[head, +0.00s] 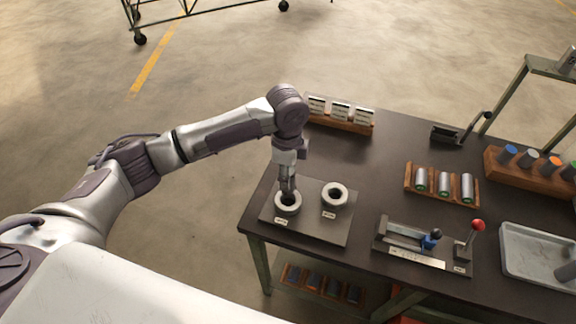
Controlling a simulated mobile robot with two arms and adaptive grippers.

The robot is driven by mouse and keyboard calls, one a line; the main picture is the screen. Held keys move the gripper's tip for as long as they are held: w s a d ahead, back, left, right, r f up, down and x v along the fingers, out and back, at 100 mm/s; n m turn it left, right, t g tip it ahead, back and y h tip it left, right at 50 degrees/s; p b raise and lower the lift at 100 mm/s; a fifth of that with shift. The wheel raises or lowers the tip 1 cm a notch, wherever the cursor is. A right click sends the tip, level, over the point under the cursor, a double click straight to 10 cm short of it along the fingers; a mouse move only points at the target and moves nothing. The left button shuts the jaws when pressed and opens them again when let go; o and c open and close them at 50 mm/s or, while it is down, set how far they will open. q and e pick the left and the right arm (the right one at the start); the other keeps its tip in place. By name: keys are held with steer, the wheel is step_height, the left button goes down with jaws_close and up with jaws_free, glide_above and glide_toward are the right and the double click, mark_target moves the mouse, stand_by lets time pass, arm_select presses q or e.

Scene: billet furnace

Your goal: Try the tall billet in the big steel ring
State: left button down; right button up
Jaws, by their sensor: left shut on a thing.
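Two steel rings lie side by side on a dark plate (316,234) at the table's left end. One is the left ring (287,208), the other the right ring (334,204). Each has a small label too small to read, so I cannot tell which is the big one. My left gripper (288,190) points down right over the left ring, its tips at the ring's opening. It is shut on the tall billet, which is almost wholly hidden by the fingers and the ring. I cannot tell how deep the billet sits. My right gripper is not in view.
A wooden rack (441,198) holds three metal billets. A slide gauge (410,246) and a red-knobbed lever (478,225) stand at the front. A grey tray (540,240) is at right; a card holder (340,124) is at the back. The table's middle is clear.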

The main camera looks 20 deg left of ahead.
arm_select(q)
steer(key=shift+w+d+f+m, duration=0.1)
steer(key=shift+w+m, duration=0.15)
steer(key=shift+m, duration=0.25)
steer(key=shift+f, duration=0.15)
step_height(320, 180, down, 5)
steer(key=b, duration=0.5)
steer(key=shift+b, duration=0.35)
steer(key=shift+f, duration=0.2)
steer(key=shift+s+f, duration=0.15)
steer(key=shift+f, duration=0.25)
stand_by(0.8)
steer(key=shift+r, duration=0.1)
steer(key=shift+r+p, duration=0.1)
steer(key=shift+p, duration=0.3)
steer(key=shift+w+r+p, duration=0.2)
steer(key=shift+p, duration=0.1)
stand_by(0.4)
